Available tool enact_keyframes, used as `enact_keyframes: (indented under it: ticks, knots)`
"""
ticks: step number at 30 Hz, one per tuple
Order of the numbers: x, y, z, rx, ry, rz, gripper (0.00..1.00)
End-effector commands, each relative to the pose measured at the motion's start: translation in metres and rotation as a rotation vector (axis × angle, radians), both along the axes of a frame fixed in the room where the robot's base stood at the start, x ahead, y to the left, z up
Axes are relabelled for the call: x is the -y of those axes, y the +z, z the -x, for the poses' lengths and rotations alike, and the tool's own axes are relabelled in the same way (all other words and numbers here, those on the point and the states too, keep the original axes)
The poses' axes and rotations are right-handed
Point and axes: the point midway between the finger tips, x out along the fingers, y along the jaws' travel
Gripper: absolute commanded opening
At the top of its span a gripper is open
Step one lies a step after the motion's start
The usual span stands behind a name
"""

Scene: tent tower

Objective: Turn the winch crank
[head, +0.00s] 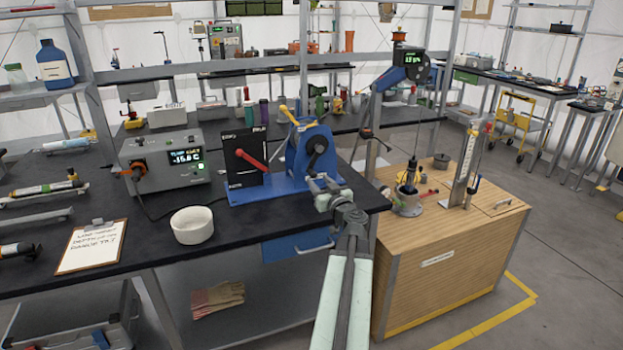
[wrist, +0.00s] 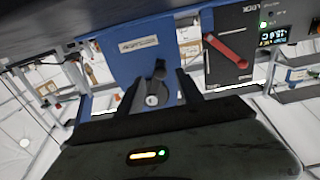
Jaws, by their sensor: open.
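The blue winch (head: 296,158) stands on a blue base plate near the right end of the black bench. Its dark crank (head: 317,152) is on the side facing me. In the wrist view the winch (wrist: 133,63) appears tilted, with the crank (wrist: 152,99) showing between the fingers. My gripper (head: 318,184) is open, just in front of and below the crank in the head view. In the wrist view my gripper (wrist: 155,88) has a finger on each side of the crank. I cannot tell whether either finger touches it.
A black panel with a red lever (head: 251,158) stands left of the winch. A grey temperature box (head: 165,160), white bowl (head: 192,225) and clipboard (head: 91,246) are farther left on the bench. A wooden cabinet (head: 437,270) stands close on the right.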

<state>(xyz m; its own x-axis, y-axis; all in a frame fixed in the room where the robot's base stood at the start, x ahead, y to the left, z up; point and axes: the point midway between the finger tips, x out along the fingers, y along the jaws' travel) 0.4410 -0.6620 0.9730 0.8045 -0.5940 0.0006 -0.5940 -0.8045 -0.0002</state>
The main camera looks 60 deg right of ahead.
Motion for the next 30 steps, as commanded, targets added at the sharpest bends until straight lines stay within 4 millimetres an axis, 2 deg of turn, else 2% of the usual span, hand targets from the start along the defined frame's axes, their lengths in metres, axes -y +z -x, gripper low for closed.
enact_keyframes:
  ticks: [9, 12, 18, 19, 23, 24, 30]
  knots:
    - [0.036, 0.000, -0.047, 0.000, 0.001, 0.000, 0.43]
    - [0.040, 0.000, -0.054, 0.000, 0.001, 0.000, 0.43]
    - [0.039, 0.000, -0.054, 0.000, 0.000, 0.000, 0.43]
    - [0.039, 0.000, -0.054, 0.000, 0.000, 0.000, 0.40]
    - [0.039, 0.000, -0.054, 0.000, 0.000, 0.000, 0.04]
    - [0.039, 0.000, -0.054, 0.000, 0.000, 0.000, 0.00]
    - [0.040, 0.000, -0.053, 0.000, 0.000, 0.000, 0.00]
